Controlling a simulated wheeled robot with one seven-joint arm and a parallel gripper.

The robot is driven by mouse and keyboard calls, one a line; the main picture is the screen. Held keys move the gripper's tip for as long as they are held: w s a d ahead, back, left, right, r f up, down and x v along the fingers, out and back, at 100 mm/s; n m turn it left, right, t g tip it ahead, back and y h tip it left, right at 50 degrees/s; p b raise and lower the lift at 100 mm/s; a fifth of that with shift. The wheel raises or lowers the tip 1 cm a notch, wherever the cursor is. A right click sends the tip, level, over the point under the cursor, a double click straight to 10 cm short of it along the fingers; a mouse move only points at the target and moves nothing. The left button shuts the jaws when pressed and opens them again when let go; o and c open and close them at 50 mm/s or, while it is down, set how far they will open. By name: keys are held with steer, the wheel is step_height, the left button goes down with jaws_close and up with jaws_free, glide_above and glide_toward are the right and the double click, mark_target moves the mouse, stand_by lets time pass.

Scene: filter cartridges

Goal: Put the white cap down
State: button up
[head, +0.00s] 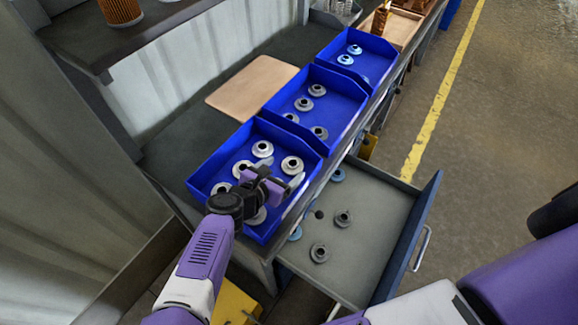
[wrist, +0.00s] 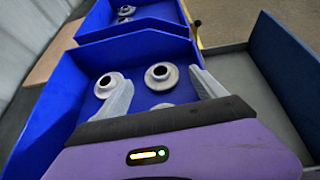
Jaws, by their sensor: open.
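Several pale white-grey caps, flanged with a dark centre hole, lie in the nearest blue bin (head: 208,175). One white cap (head: 263,149) is toward its far side and another white cap (head: 291,165) is near its right wall. My gripper (head: 283,186) is over this bin, jaws apart. In the wrist view my gripper (wrist: 161,88) shows both fingers spread with nothing clamped between them. One cap (wrist: 162,75) appears between the fingertips, and another cap (wrist: 108,85) is by the left finger. My gripper partly hides the caps below it.
The middle blue bin (head: 338,86) holds greyer caps, and the far blue bin (head: 378,47) holds bluish ones. An open drawer (head: 375,225) at right holds several loose caps. A tan board (head: 252,85) lies behind the bins.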

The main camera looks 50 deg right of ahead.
steer(key=b+v, duration=0.1)
steer(key=v, duration=0.6)
steer(key=shift+a+r, duration=0.1)
steer(key=shift+a, duration=0.15)
